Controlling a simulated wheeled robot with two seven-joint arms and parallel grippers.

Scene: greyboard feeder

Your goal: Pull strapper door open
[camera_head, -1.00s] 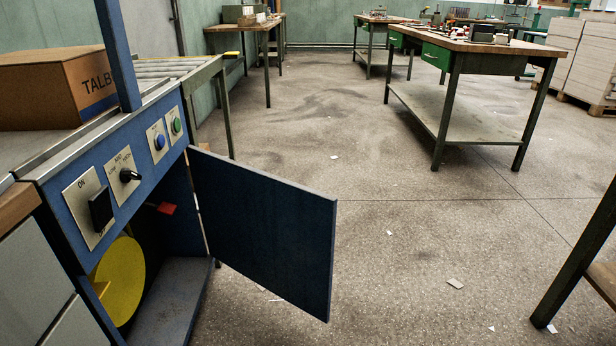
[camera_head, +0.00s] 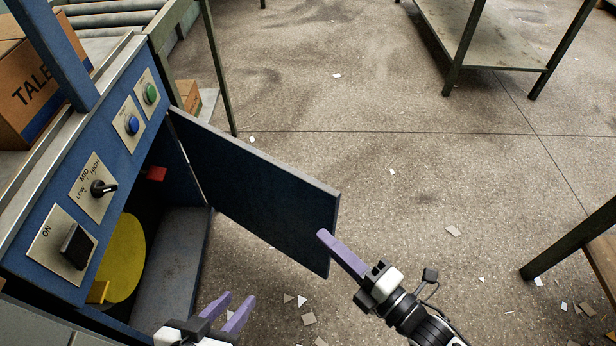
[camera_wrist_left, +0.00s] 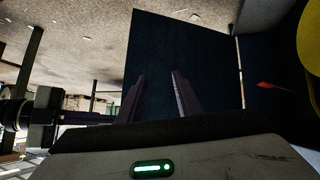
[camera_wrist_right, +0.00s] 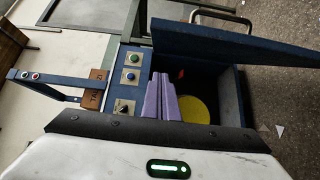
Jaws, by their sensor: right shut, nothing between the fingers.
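The blue strapper door (camera_head: 255,185) stands swung out from the strapper cabinet (camera_head: 140,130), hinged beside the button panel. It also shows in the left wrist view (camera_wrist_left: 175,45) and the right wrist view (camera_wrist_right: 230,42). My right gripper (camera_head: 323,235) is shut and empty, its fingertips overlapping the door's free edge in the head view; contact cannot be told. My left gripper (camera_head: 236,302) is open and empty, low in front of the cabinet opening. In the left wrist view its two fingers (camera_wrist_left: 160,85) are apart, with the door's face beyond them.
Inside the cabinet are a yellow disc (camera_head: 122,258) and a red part (camera_head: 154,174). The panel has a black switch (camera_head: 76,246), a knob and two buttons. A table leg (camera_head: 570,240) stands at right.

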